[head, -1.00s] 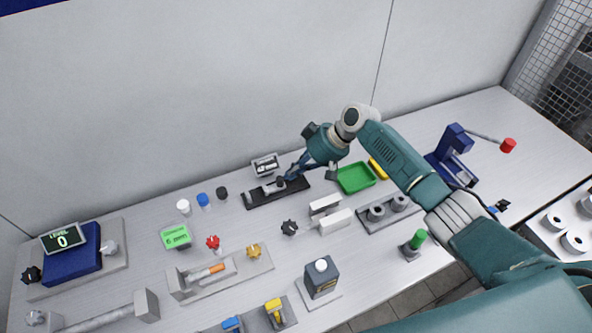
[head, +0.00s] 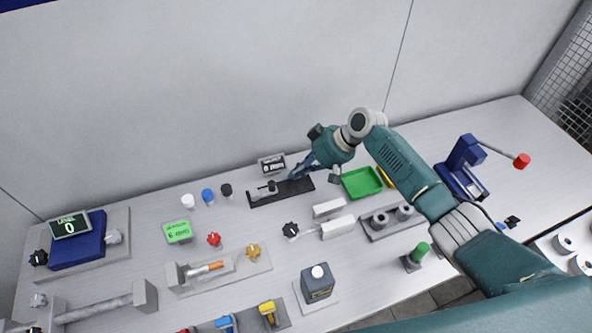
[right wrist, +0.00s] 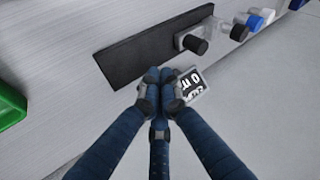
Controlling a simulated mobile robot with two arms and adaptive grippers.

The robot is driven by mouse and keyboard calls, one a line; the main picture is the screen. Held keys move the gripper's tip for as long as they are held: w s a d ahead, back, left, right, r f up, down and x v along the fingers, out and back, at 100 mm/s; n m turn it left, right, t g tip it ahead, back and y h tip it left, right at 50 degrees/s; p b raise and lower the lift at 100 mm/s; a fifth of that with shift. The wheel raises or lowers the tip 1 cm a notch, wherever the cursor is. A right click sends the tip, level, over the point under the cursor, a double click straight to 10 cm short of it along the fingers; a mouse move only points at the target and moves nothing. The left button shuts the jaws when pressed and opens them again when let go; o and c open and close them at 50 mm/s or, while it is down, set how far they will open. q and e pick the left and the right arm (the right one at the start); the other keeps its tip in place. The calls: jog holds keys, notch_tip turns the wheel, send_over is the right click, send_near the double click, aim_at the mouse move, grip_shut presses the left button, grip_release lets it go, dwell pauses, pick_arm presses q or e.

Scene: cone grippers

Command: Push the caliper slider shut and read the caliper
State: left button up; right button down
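The caliper has a dark flat bar (head: 300,186) at the back of the bench, near the wall. Its grey slider with a black knob (head: 271,185) sits towards the bar's left end, close to the fixed jaw. The slider knob also shows in the right wrist view (right wrist: 195,44). The readout box (head: 272,163) stands behind the bar; it seems to show a 0, but I cannot read it all. My right gripper (head: 293,176) has its fingertips together, empty, over the bar right of the slider and apart from it. In the right wrist view, the fingers (right wrist: 160,80) partly hide the readout.
A green tray (head: 361,182) lies right of my right gripper. White, blue and black caps (head: 207,196) stand left of the caliper. White blocks (head: 337,226) and a dark knob (head: 291,229) lie in front. A blue press with a red-tipped lever (head: 463,160) is at the right.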

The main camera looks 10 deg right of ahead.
jog(key=shift+d+r+b, duration=0.2)
jog(key=shift+d+r, duration=0.15)
jog(key=shift+d, duration=0.3)
jog(key=shift+d+r+b, duration=0.2)
jog(key=shift+d+r, duration=0.15)
jog(key=shift+d, duration=0.25)
pick_arm(q)
jog(key=f+b, duration=0.1)
jog(key=d+f, duration=0.1)
jog(key=shift+f+b, duration=0.3)
jog(key=shift+b, duration=0.1)
pick_arm(e)
jog(key=a+v, duration=0.1)
jog(key=v, duration=0.6)
jog(key=shift+s+r, duration=0.35)
jog(key=shift+r, duration=0.2)
pick_arm(q)
jog(key=shift+w+a, duration=0.1)
jog(key=shift+a, duration=0.3)
pick_arm(e)
jog(key=shift+d, duration=0.1)
